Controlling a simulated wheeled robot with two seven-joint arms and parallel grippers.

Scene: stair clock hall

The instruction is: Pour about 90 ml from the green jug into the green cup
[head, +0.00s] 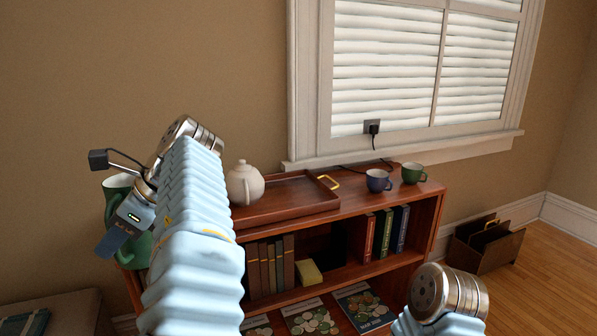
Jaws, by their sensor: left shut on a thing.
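The green jug (138,252) is at the left, in front of the shelf's left end, with its pale inside showing at the top rim. My left gripper (124,222) is shut on it. My left forearm hides much of the jug, so its exact tilt and the liquid level cannot be told. The green cup (413,174) stands upright on the right end of the shelf top, well apart from the jug. My right gripper is out of view; only part of my right arm shows at the bottom right.
On the wooden shelf unit (405,206) stand a blue mug (377,181) left of the green cup, a brown tray (290,214) and a white teapot (244,184). Books fill parts of the shelves below. A wooden rack (487,245) stands on the floor at right.

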